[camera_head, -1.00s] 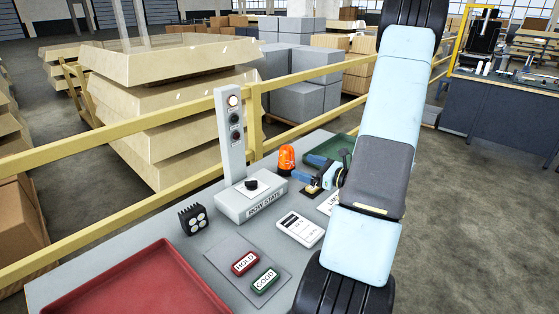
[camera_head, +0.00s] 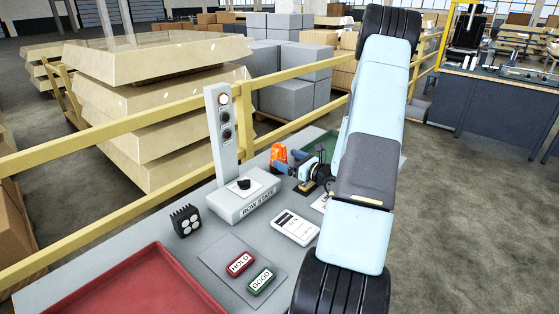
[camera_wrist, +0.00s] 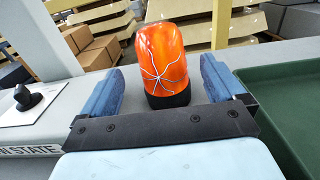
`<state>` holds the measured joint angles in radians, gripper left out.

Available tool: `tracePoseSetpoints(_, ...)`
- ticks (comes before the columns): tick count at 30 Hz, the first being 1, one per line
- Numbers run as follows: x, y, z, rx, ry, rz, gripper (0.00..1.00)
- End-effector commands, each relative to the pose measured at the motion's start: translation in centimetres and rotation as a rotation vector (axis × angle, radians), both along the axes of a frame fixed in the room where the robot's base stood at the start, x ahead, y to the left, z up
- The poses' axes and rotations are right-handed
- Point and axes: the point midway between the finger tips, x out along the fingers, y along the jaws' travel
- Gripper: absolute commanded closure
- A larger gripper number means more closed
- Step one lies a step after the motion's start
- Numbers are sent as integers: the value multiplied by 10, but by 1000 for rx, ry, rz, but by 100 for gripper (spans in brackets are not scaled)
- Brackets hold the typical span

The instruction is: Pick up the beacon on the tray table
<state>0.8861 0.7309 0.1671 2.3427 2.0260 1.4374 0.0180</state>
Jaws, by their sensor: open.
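The orange beacon (camera_head: 278,154) with a dark base stands on the grey tray table (camera_head: 190,250), behind the row-state box. In the wrist view the beacon (camera_wrist: 163,62) stands upright, with pale crack-like lines on its dome. My gripper (camera_head: 294,161) is beside it in the head view. In the wrist view my gripper (camera_wrist: 160,85) is open, with one blue finger on each side of the beacon and a visible gap on both sides.
The row-state box (camera_head: 243,197) with its lamp post stands left of the beacon. A green tray (camera_wrist: 285,115) lies to the right. A black lamp (camera_head: 187,221), a white device (camera_head: 296,227), HOLD and GOOD blocks and a red tray (camera_head: 130,285) lie nearer. A yellow rail (camera_head: 150,120) runs behind.

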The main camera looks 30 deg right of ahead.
Motion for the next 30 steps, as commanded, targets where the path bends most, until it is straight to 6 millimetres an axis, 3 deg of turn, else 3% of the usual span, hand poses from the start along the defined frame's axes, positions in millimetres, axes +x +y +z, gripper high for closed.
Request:
tracePoseSetpoints(5, 11, 3, 0, 0, -2, 3, 4)
tracePoseSetpoints(13, 44, 14, -2, 1, -1, 3, 4)
tracePoseSetpoints(21, 50, 15, -1, 1, 0, 0, 4)
tracePoseSetpoints(30, 50, 15, -1, 1, 0, 0, 31)
